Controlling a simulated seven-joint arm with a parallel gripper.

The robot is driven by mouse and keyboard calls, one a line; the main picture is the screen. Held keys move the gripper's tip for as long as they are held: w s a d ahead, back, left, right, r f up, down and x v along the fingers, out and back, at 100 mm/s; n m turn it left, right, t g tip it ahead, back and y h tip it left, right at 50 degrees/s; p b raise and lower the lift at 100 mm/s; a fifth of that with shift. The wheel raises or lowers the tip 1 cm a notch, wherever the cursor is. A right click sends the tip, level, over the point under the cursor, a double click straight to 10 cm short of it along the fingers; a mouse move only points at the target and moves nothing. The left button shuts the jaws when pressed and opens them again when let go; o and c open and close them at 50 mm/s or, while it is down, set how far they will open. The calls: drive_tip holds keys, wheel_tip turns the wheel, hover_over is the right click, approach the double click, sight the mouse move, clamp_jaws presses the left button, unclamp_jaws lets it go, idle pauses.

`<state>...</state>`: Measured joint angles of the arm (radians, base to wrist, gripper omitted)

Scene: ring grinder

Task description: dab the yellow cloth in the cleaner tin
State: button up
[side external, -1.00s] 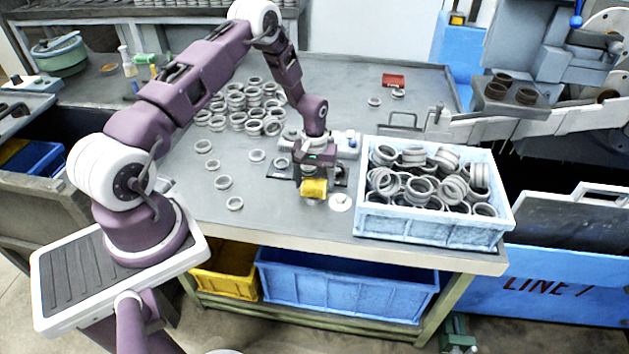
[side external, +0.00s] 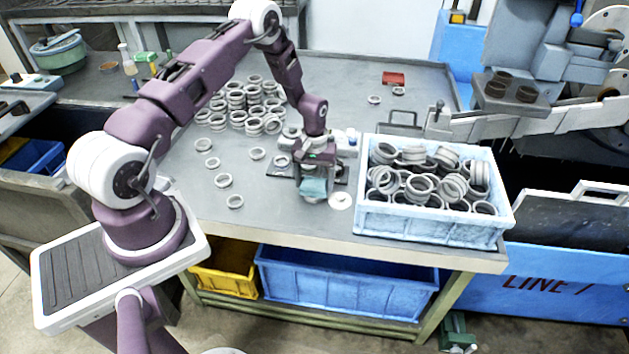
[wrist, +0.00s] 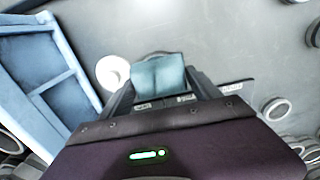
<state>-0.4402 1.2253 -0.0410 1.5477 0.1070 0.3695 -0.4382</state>
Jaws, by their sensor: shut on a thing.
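My gripper (side external: 313,180) is shut on a folded cloth (side external: 314,190), low over the front of the bench. The cloth looks teal now, not yellow. In the wrist view the cloth (wrist: 158,76) sits between my two fingertips. A round metal rim (wrist: 152,55) shows just past the cloth there, probably the cleaner tin, mostly hidden under it. I cannot tell whether the cloth touches its contents. A flat white disc (side external: 340,201), perhaps a lid, lies right of the cloth and also shows in the wrist view (wrist: 113,72).
A light blue crate (side external: 430,228) full of metal rings stands close to the right. Several loose rings (side external: 235,201) lie to the left, with stacked rings (side external: 240,98) behind. A dark plate (side external: 283,171) lies by my gripper. The bench's front edge is near.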

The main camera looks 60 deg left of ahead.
sight(315, 180)
drive_tip(key=shift+r, duration=3.5)
